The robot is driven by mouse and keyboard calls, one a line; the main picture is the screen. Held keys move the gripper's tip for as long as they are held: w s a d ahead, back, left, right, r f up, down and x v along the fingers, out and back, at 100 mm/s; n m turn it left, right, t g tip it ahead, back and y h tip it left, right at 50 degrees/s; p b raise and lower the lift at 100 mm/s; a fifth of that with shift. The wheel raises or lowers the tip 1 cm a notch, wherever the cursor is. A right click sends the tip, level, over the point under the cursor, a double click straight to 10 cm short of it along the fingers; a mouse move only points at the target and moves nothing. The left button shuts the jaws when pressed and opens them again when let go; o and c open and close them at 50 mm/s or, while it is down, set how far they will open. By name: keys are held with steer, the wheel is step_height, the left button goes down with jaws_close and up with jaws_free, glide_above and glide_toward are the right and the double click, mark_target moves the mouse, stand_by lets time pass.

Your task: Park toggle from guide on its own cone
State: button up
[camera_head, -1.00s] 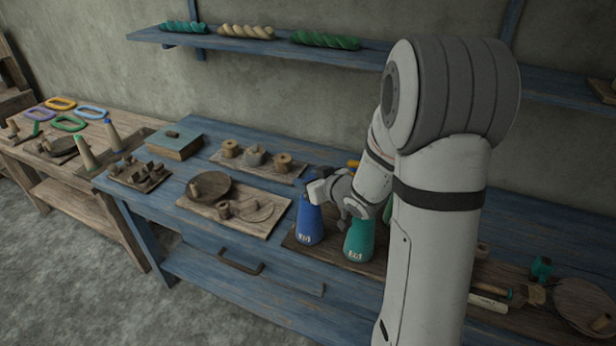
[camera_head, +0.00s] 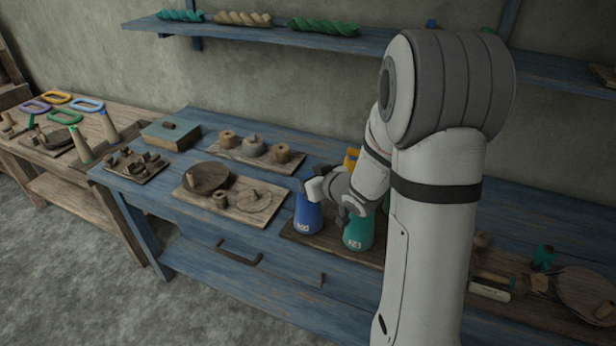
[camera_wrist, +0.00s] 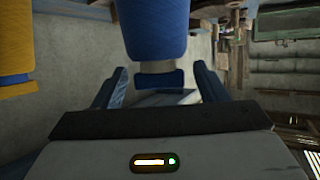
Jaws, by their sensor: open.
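A blue cone (camera_head: 307,216) stands on the dark board on the blue table; its upper part is partly hidden by my gripper (camera_head: 328,190). In the wrist view the blue cone (camera_wrist: 155,28) fills the top middle, its near end pointing at my gripper (camera_wrist: 157,88). A small blue piece (camera_wrist: 160,79) shows at that end, between the two spread fingers; I cannot tell whether it is the toggle. Nothing is clearly pinched. A green cone (camera_head: 357,232) stands right of the blue one. A yellow cone (camera_head: 352,157) stands behind, and its side shows in the wrist view (camera_wrist: 14,45). I cannot identify the guide.
A board with a round dark disc (camera_head: 206,177) and spools lies left of the cones. Another spool board (camera_head: 254,146) lies behind it. A green spool (camera_head: 543,257) and tools lie right of my arm. The wall shelf (camera_head: 370,42) hangs above.

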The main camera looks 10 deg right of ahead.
steer(key=v, duration=0.7)
steer(key=shift+s, duration=0.35)
steer(key=shift+d, duration=0.15)
steer(key=shift+r, duration=0.15)
